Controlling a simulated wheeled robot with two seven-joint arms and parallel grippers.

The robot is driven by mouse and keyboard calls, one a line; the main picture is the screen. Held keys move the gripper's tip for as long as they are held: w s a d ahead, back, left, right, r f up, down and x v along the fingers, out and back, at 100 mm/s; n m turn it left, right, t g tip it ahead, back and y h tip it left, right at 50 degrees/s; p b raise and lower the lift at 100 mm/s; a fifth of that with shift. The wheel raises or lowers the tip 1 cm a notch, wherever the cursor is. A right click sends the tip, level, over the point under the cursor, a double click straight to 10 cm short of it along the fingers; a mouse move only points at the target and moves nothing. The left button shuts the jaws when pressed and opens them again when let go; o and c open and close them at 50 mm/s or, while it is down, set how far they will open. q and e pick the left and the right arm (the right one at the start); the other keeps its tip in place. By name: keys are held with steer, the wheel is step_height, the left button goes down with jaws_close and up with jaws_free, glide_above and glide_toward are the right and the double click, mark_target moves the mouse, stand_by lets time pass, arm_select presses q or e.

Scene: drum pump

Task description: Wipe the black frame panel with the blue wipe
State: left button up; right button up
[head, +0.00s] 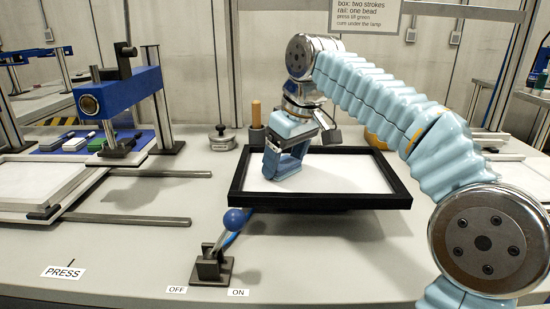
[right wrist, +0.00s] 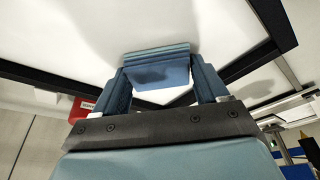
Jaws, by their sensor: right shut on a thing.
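The black frame (head: 320,201) with its white panel (head: 345,175) lies at the middle of the bench in the head view. Its black edge also shows in the right wrist view (right wrist: 276,25). My right gripper (head: 284,168) points down over the left part of the white panel, inside the frame. In the right wrist view it is shut on the blue wipe (right wrist: 160,75), a flat folded piece between its two fingers. The wipe is at or very close to the panel; I cannot tell if it touches. My left gripper is not in view.
A lever with a blue knob (head: 234,220) stands in front of the frame's left corner. A blue press (head: 118,95) and a white screen (head: 40,185) are at left. A wooden-handled tool (head: 256,114) stands behind the frame. The front bench right of the lever is clear.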

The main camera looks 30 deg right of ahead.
steer(key=shift+s+d, duration=0.5)
steer(key=shift+d, duration=0.35)
steer(key=shift+w+a, duration=0.55)
steer(key=shift+a, duration=0.35)
steer(key=shift+w+a, duration=0.55)
steer(key=shift+a, duration=0.3)
steer(key=shift+r, duration=3)
step_height(320, 180, up, 2)
steer(key=shift+r, duration=0.5)
